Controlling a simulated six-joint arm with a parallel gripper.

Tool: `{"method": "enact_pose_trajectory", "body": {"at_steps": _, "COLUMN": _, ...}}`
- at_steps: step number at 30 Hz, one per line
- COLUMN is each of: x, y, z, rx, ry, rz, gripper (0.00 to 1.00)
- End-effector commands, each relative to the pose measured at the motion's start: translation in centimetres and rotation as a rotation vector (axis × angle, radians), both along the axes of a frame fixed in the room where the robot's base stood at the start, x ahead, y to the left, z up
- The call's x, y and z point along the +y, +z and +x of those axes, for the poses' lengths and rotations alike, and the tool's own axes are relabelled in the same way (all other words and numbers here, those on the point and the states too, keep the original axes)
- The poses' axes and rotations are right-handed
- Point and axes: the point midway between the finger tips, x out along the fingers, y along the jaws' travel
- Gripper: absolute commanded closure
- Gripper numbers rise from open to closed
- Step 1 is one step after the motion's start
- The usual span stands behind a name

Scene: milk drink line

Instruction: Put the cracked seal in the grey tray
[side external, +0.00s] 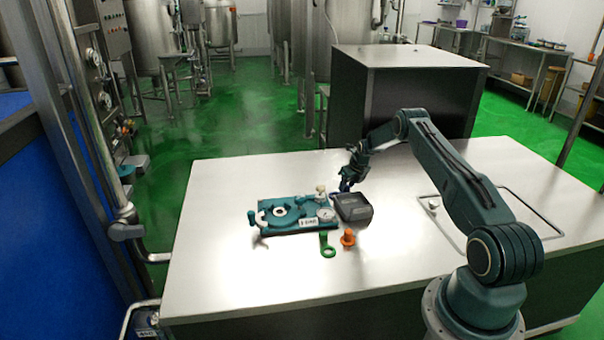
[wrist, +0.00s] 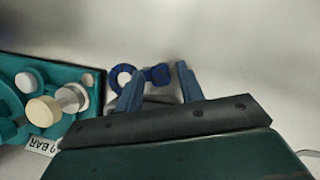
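A blue ring-shaped seal with a tab (wrist: 124,76) shows in the wrist view on the pale surface. My gripper (wrist: 160,74) has its two blue fingers apart, with the seal's tab between the fingertips in this view. I cannot tell whether they touch it, and no crack can be made out. In the side view my gripper (side external: 347,184) is low over the table, just behind the dark grey tray (side external: 353,208).
A teal fixture (side external: 268,226) with a gauge (side external: 326,214) and pressure label stands left of the tray. A green ring with a tab (side external: 327,244) and an orange plug (side external: 348,238) lie in front. The front left of the steel table (side external: 225,275) is clear.

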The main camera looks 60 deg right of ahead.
Motion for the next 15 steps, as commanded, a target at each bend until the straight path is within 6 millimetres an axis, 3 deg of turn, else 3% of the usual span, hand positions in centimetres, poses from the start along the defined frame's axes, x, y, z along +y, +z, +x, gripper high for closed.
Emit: {"method": "enact_pose_trajectory", "body": {"at_steps": 15, "x": 0.02, "y": 0.63, "z": -0.10, "rx": 0.000, "ry": 0.000, "rz": 0.000, "gripper": 0.60}}
